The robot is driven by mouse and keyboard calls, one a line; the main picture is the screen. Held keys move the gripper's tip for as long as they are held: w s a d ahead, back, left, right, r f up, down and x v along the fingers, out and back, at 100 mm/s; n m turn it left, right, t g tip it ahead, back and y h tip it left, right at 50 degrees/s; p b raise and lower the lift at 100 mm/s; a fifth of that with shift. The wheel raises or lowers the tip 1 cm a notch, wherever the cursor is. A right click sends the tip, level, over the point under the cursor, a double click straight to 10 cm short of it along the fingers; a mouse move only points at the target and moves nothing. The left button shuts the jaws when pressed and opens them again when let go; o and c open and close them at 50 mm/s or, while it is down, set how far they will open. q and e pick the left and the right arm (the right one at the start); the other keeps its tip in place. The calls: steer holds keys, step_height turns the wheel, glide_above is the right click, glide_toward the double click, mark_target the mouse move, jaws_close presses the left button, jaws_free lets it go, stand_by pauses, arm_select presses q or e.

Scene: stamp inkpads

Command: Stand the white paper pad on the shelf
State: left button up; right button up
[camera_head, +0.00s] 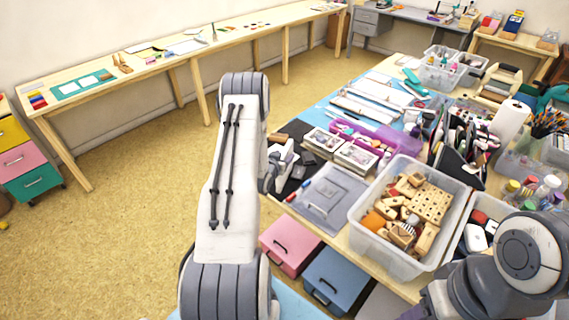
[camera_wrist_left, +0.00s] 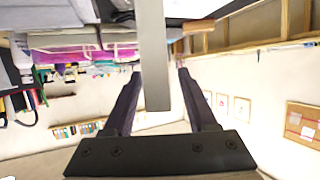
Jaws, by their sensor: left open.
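My left gripper (camera_wrist_left: 160,74) is open in the left wrist view, its two dark fingers apart. A plain grey upright strip (camera_wrist_left: 155,55) shows between the fingers; I cannot tell whether it is the paper pad seen edge-on, nor whether a finger touches it. In the head view the left gripper (camera_head: 279,168) is partly hidden by my arm, at the left edge of the crowded table. I cannot pick out the white paper pad or the shelf for sure. My right arm shows at the lower right, but its gripper is out of view.
A clear bin of wooden blocks (camera_head: 359,210) and a grey flat lid (camera_head: 327,194) stand near the left gripper. Photo boxes (camera_head: 356,157) and a purple tray (camera_head: 372,131) lie behind. A long wooden desk (camera_head: 231,37) lines the wall. The floor between is clear.

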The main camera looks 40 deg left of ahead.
arm_select(q)
steer(key=shift+x, duration=0.95)
steer(key=shift+s, duration=0.1)
jaws_close()
stand_by(0.6)
